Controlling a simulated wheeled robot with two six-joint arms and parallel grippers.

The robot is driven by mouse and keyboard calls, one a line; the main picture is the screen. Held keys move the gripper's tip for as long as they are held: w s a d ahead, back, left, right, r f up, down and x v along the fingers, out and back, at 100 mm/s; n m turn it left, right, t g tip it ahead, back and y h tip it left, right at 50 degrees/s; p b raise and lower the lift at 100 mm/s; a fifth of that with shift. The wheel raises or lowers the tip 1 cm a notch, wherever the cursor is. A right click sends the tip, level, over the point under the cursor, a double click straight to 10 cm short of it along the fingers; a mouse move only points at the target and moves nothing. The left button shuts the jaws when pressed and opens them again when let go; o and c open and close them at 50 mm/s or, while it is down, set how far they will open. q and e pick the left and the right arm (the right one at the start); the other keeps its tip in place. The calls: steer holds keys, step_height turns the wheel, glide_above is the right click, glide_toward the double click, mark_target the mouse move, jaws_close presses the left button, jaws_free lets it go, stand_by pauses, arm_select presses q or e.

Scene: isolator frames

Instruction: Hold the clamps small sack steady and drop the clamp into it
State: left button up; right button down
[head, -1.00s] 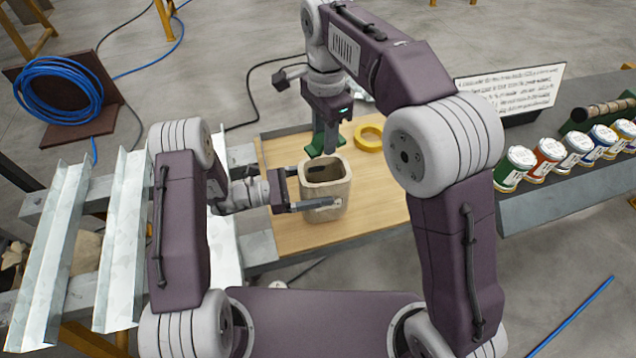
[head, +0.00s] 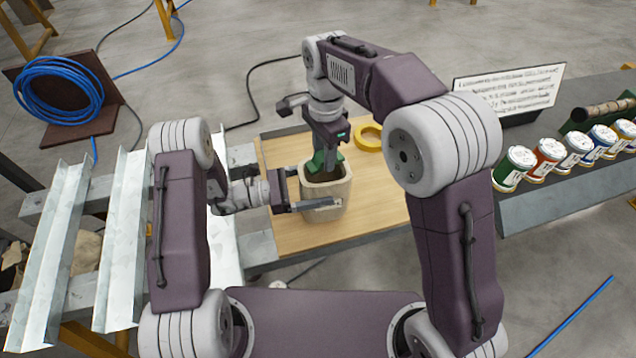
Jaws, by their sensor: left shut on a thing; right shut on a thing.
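The small sack (head: 324,210) is a beige, open-topped bag standing upright on the wooden board. My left gripper (head: 318,197) is shut on the sack, with one finger across its near side and the other by its far rim. My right gripper (head: 331,147) points down over the sack's mouth. It is shut on a green clamp (head: 320,162), which is at the sack's opening. The clamp's lower part is hidden by the sack's rim or the fingers, so I cannot tell how deep it is.
A yellow ring (head: 369,137) lies on the wooden board (head: 385,205) behind the sack. Several coloured cans (head: 549,155) stand on a grey bench at the right, by a white sign (head: 508,90). Metal channels (head: 122,240) lie at the left. The board's right front is clear.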

steer(key=c, duration=1)
jaws_free()
steer(key=shift+o, duration=0.2)
step_height(320, 180, up, 12)
arm_select(q)
steer(key=o, duration=1.3)
steer(key=shift+c, duration=0.2)
steer(key=v, duration=1.2)
